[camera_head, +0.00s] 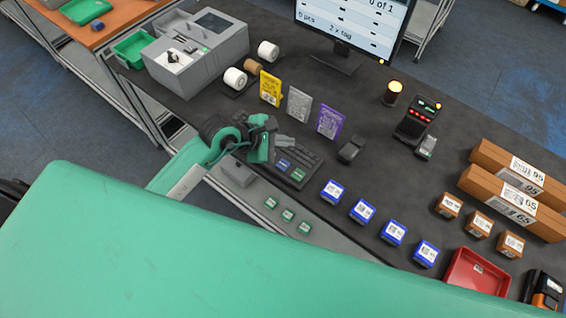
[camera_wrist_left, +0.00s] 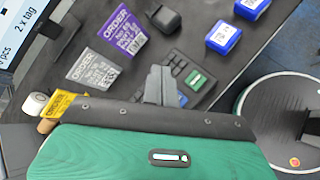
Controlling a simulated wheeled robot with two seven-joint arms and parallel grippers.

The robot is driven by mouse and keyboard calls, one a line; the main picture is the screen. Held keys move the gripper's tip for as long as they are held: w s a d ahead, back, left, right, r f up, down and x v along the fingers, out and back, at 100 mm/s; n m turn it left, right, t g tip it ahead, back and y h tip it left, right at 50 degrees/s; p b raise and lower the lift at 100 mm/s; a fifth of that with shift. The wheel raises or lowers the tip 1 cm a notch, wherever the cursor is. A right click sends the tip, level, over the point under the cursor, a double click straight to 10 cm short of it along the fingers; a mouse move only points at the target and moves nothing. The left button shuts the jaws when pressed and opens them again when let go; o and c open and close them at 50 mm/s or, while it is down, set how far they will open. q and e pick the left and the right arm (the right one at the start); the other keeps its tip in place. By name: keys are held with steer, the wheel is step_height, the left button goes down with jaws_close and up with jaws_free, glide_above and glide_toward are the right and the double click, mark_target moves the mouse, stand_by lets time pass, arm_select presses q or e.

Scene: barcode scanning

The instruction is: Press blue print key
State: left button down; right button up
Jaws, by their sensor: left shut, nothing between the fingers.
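The dark keypad (camera_head: 309,160) lies on the black table, with a blue key (camera_head: 284,163) and a green key (camera_head: 298,174) on its near side. My left gripper (camera_head: 288,142) is shut and empty, its tips just over the keypad's far left part, up and away from the blue key in the picture. I cannot tell whether the tips touch the keypad. My right gripper is not in view.
Yellow (camera_head: 270,88), grey (camera_head: 299,104) and purple (camera_head: 331,121) order cards stand behind the keypad. A small black device (camera_head: 351,150) is right of it. Several blue boxes (camera_head: 362,211) line the front. A grey printer (camera_head: 205,52) stands at the back left.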

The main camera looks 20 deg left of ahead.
arm_select(q)
steer(key=shift+w+a+f+m+y, duration=0.1)
steer(key=shift+a+f+m+y, duration=0.1)
steer(key=shift+a+y, duration=0.2)
steer(key=shift+a+f+m+y, duration=0.2)
steer(key=shift+a+y, duration=0.1)
steer(key=shift+a, duration=0.15)
steer(key=shift+f, duration=0.15)
steer(key=b, duration=0.5)
glide_above(279, 166)
step_height(279, 166, down, 7)
steer(key=shift+f+b, duration=0.55)
steer(key=shift+f, duration=0.25)
steer(key=shift+r, duration=0.1)
stand_by(0.4)
